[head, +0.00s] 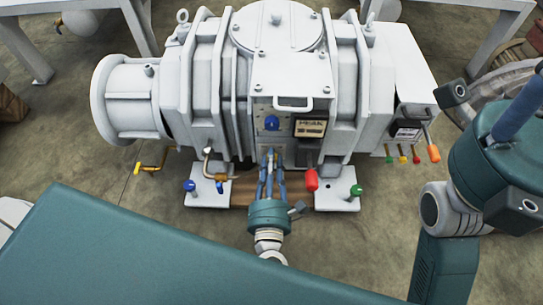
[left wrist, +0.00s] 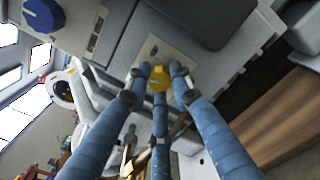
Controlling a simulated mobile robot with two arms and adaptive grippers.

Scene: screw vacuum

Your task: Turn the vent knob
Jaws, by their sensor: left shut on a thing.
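A white vacuum pump (head: 290,60) stands in the middle of the head view. On its front panel is a blue knob (head: 271,122); it also shows at the upper left of the left wrist view (left wrist: 40,15). Below it is a small yellow knob (left wrist: 158,78) on a light plate. My left gripper (head: 270,153) reaches up to the panel from below. In the left wrist view its blue fingers (left wrist: 160,76) are closed around the yellow knob, hiding its sides. My right gripper (head: 518,108) shows only in part at the right edge; its fingertips are not visible.
A red-handled valve (head: 311,179) is just right of my left gripper. A bent pipe fitting (head: 208,160) is to its left. An orange handle (head: 433,152) and small coloured valves hang at the right. White tables stand behind the pump.

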